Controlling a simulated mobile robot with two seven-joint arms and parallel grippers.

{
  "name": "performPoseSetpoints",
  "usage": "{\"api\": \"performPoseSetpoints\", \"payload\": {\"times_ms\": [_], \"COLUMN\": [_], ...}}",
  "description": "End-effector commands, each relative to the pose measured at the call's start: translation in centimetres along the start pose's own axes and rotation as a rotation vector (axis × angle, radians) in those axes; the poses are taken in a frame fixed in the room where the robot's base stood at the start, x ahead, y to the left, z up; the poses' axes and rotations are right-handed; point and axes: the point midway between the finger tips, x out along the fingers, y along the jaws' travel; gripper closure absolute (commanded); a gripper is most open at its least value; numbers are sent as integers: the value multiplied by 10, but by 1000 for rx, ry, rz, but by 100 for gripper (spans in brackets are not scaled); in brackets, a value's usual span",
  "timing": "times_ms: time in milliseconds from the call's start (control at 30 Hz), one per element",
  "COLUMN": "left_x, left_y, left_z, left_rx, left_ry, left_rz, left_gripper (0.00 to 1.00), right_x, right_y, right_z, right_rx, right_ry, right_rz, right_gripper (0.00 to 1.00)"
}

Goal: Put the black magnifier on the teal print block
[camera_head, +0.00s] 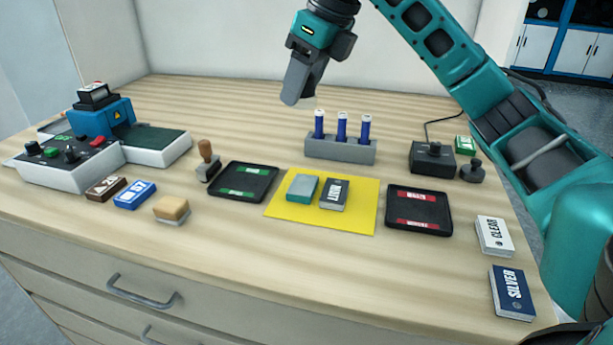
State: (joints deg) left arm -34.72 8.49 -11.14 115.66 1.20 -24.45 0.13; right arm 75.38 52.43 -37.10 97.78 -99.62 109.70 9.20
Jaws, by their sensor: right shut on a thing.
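The teal print block (302,188) lies on a yellow mat (280,208), beside a dark lettered block (335,195). My right gripper (298,92) hangs in the air above the table, behind and above the teal block. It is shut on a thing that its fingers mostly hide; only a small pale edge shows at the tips. I cannot tell whether this is the black magnifier. A small black knobbed object (473,172) stands at the right, and I cannot tell what it is. My left gripper is not in view.
A grey rack (340,150) with blue tubes stands behind the mat, near the gripper. Black trays flank the mat, left (243,182) and right (418,210). A wooden-handled stamp (207,160) and machine (65,160) stand left. CLEAR (494,236) and SILVER (512,292) boxes lie right.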

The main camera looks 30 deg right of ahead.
Motion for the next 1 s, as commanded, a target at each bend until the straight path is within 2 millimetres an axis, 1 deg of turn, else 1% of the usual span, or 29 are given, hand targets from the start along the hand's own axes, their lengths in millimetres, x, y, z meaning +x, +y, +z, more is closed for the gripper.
{"api": "performPoseSetpoints", "payload": {"times_ms": [33, 100, 200, 333, 400, 500, 667, 833, 900, 1000], "left_x": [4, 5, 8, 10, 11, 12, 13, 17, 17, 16], "left_y": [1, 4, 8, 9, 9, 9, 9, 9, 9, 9], "left_z": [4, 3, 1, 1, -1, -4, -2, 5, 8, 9], "left_rx": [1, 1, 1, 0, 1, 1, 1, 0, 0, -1], "left_ry": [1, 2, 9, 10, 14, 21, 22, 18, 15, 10], "left_rz": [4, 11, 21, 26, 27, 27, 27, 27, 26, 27], "left_gripper": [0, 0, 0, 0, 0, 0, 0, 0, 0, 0], "right_x": [18, 36, 60, 86, 95, 102, 112, 137, 142, 142], "right_y": [0, 0, 0, 0, 0, 0, 0, 0, 0, 0], "right_z": [-9, -16, -26, -36, -40, -42, -47, -57, -59, -59], "right_rx": [0, 1, 0, 0, -1, -1, 0, 0, 0, -1], "right_ry": [4, 4, 3, 2, 0, -2, 0, 1, 0, -3], "right_rz": [1, 0, 1, -1, 0, 0, -1, 0, 0, -1], "right_gripper": [82, 82, 82, 82, 82, 82, 82, 82, 82, 82]}}
